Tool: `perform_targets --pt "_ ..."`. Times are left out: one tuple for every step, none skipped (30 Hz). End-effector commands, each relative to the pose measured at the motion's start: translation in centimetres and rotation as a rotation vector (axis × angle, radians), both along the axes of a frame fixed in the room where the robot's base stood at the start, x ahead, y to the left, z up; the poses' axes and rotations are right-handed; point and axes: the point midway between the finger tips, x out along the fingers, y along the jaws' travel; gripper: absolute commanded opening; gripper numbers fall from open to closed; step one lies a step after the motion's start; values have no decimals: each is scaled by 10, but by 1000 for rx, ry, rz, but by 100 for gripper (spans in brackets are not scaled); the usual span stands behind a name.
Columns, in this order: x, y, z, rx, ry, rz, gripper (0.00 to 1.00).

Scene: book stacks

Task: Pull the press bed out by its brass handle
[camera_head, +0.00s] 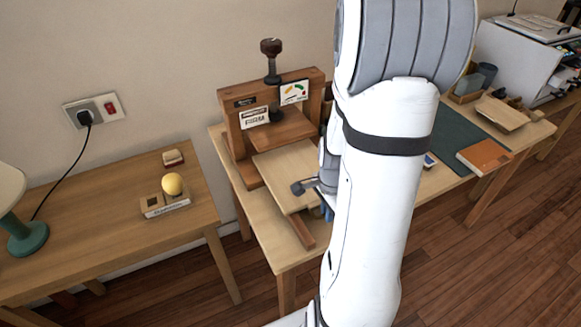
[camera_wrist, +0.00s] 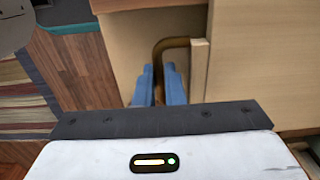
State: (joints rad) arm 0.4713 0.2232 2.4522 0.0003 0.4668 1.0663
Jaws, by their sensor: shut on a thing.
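The wooden book press (camera_head: 272,120) stands on a table, with a dark screw on top and a small coloured gauge card and a label on its front. Its pale press bed (camera_head: 285,168) sticks out at the front between the rails. In the wrist view the brass handle (camera_wrist: 172,44) rises beside the edge of a pale wooden board. My gripper (camera_wrist: 160,84), with blue fingers, is shut on the handle. In the head view my white arm hides most of the gripper and the handle.
A side table (camera_head: 110,215) at left holds a yellow ball on a small wooden stand (camera_head: 165,203), with a lamp (camera_head: 27,235) at its edge. Right of my arm lie a green mat (camera_head: 455,140), an orange book (camera_head: 484,157) and a wooden tray. Wooden floor is open in front.

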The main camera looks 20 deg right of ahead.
Motion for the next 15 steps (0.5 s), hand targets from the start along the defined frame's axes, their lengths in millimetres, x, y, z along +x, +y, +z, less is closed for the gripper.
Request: perform_targets --pt "-3 -1 0 -1 -2 -3 0" --pt "-5 -1 0 -1 -1 -2 0" --pt "-7 -1 0 -1 -1 -2 0" --pt "-8 -1 0 -1 -1 -2 0" --pt "-8 -1 0 -1 -1 -1 0" --pt "-9 0 0 -1 -1 -1 0" --pt "-9 0 0 -1 -1 0 0" --pt "-10 0 1 -1 -2 0 0" --pt "-11 0 1 -1 -2 -1 0" --pt "-13 0 1 -1 -2 -1 0" --pt "-15 0 1 -1 -1 -1 0" --pt "-18 -1 1 -1 -1 -2 0" --pt "-21 -1 0 0 0 -2 0" --pt "-24 -1 0 0 0 -2 0" --pt "-27 -1 1 -1 -1 -2 0"
